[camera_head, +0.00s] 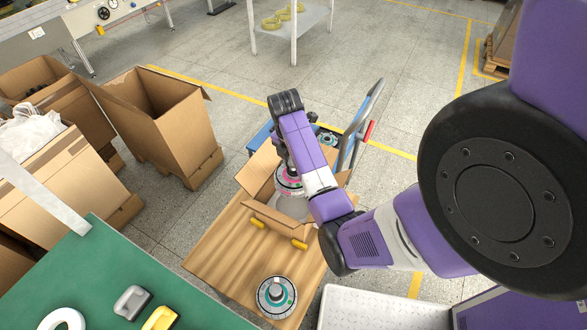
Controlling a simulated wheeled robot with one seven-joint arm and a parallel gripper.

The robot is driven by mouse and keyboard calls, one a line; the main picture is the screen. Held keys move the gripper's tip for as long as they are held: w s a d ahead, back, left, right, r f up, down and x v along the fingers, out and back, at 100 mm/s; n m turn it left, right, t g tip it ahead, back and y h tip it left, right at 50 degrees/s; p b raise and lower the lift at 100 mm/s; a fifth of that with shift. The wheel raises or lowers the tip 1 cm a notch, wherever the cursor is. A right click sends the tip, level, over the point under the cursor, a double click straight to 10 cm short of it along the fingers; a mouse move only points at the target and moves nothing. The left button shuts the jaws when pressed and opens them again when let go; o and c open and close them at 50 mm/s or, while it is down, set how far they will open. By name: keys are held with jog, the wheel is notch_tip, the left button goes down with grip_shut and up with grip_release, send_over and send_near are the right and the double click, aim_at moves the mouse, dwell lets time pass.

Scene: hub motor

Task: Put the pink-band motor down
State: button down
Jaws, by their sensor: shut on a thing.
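The pink-band motor (289,183) is a round grey disc with a pink ring, hanging below my gripper (287,165). My gripper is shut on it, with the fingers partly hidden by my purple wrist. The motor appears within or just above the opening of a cardboard box (262,178) with its flaps spread; I cannot tell whether it touches the inside. A pale grey surface shows just below the motor in the box. Another motor (277,297), with a teal and dark ring, sits at the near end of the brown wooden surface (216,240).
Two yellow pieces (299,244) lie by the box's near flap. A blue hand truck with a red grip (368,130) stands behind. Large cartons (165,120) are at left. A green table (95,265) is near left, a white perforated tray (380,312) near right.

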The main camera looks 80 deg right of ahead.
aim_at(290, 172)
notch_tip(290, 172, down, 16)
dwell(0.6)
jog(key=shift+d+b, duration=0.1)
jog(key=shift+b, duration=0.2)
jog(key=c, duration=0.8)
grip_release()
jog(key=shift+f, duration=0.15)
jog(key=r, duration=0.4)
jog(key=a+r, duration=0.1)
jog(key=r, duration=0.7)
jog(key=shift+w+a+r+p, duration=0.1)
jog(key=shift+w+a+p, duration=0.2)
jog(key=shift+p, duration=0.1)
